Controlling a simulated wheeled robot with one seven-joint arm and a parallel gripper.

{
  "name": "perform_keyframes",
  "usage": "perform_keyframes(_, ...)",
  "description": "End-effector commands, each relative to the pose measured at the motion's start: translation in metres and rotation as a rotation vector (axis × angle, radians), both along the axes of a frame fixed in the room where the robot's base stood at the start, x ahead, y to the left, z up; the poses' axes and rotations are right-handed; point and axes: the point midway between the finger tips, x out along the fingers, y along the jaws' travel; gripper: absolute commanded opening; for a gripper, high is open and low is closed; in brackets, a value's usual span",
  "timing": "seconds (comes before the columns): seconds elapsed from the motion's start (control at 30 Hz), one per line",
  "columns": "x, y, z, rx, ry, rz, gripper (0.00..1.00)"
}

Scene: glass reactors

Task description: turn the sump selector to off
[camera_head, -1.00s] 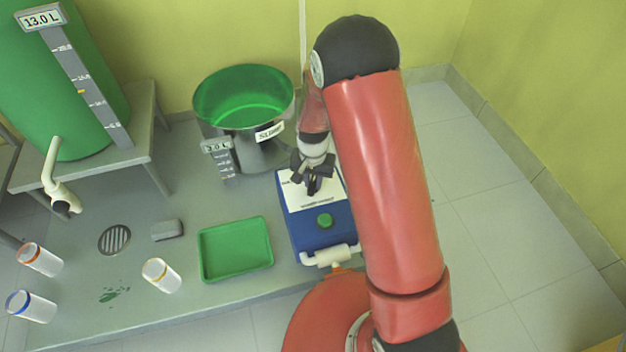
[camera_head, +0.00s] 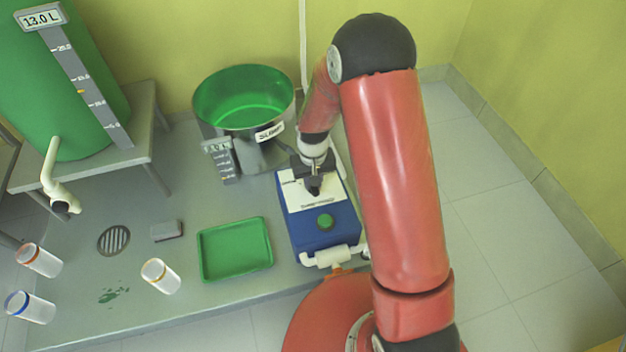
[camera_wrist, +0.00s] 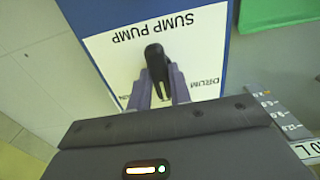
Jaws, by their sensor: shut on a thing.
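The sump selector (camera_wrist: 157,62) is a black lever knob on the white "SUMP PUMP" panel (camera_wrist: 112,62) of the blue pump box (camera_head: 303,236). My gripper (camera_head: 314,187) is over the panel, and in the wrist view its purple-grey fingers (camera_wrist: 159,88) are shut on the knob, one at each side. In the wrist view the knob points up and slightly left, towards the panel title. The "DRUM" label shows on its right. A label on the left is mostly hidden by a finger, and I cannot read an "off" mark.
The green-lined sump pot (camera_head: 243,100) with its gauge stands behind the box. A green button (camera_head: 325,221) and a white pipe (camera_head: 332,256) are at the box's front. A green tray (camera_head: 235,249) lies left. The large green drum (camera_head: 85,60) reads 13.0 L.

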Motion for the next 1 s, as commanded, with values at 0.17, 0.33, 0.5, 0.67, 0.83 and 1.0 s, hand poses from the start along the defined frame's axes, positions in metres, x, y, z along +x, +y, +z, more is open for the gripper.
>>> perform_keyframes(0.17,0.0,0.0,0.0,0.0,0.0,0.001,0.0)
perform_keyframes(0.33,0.0,0.0,0.0,0.0,0.0,0.0,0.23)
perform_keyframes(0.5,0.0,0.0,0.0,0.0,0.0,0.0,0.42)
perform_keyframes(0.67,0.0,0.0,0.0,0.0,0.0,0.0,0.42)
perform_keyframes(0.83,0.0,0.0,0.006,0.0,-0.002,0.0,0.42)
perform_keyframes(1.0,0.001,0.0,0.034,0.001,-0.005,0.0,0.42)
